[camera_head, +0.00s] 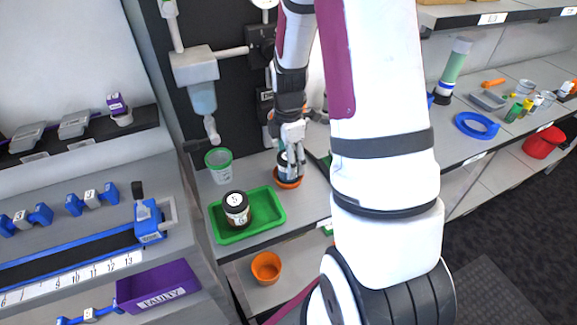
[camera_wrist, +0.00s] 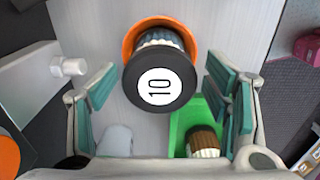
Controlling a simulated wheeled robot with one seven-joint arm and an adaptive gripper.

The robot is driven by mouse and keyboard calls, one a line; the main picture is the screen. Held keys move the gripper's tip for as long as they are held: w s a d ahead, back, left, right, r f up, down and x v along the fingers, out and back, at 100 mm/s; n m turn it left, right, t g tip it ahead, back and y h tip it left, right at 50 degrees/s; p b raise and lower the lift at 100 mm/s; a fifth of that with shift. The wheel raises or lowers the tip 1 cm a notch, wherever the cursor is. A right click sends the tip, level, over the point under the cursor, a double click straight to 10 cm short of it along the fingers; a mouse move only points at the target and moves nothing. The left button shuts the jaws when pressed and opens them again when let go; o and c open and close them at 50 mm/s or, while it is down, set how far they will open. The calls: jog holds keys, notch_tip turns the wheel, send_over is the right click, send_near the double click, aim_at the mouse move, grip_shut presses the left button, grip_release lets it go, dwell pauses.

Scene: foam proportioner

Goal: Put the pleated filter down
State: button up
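A pleated filter with a black round end cap marked 10 (camera_wrist: 160,88) stands in an orange dish (camera_wrist: 128,42). Its blue-and-white pleats show above the cap in the wrist view. In the head view the filter (camera_head: 284,166) and the orange dish (camera_head: 290,183) are partly behind my gripper (camera_head: 293,145). My gripper (camera_wrist: 160,75) is open, with one finger on each side of the filter. Gaps show between the fingers and the cap. A second dark-capped cylinder (camera_head: 236,208) stands in the green tray (camera_head: 247,236); a brown-and-white pleated piece (camera_wrist: 203,140) shows there in the wrist view.
A clear green-rimmed cup (camera_head: 219,164) stands behind the tray. A grey housing with a hanging bowl (camera_head: 202,95) is on the dark panel at left. An orange pot (camera_head: 266,267) sits on the shelf below. A purple FAULTY bin (camera_head: 158,286) is at lower left.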

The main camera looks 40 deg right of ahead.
notch_tip(320, 180, up, 9)
jog(key=shift+a+r, duration=0.1)
jog(key=shift+r, duration=0.05)
jog(key=s+a+r+m+t, duration=0.1)
jog(key=s+a+r+m, duration=0.25)
jog(key=a+r, duration=0.2)
jog(key=s+a+r+m+t, duration=0.25)
jog(key=a+r+m, duration=0.2)
jog(key=r, duration=0.25)
jog(key=s+a+r+m+t, duration=0.1)
jog(key=s+a+r+m, duration=0.3)
jog(key=s, duration=0.6)
jog(key=a+m, duration=0.2)
jog(key=a, duration=0.1)
jog(key=shift+s+a+r+m, duration=0.3)
jog(key=shift+s+a+m, duration=0.05)
jog(key=shift+m, duration=0.05)
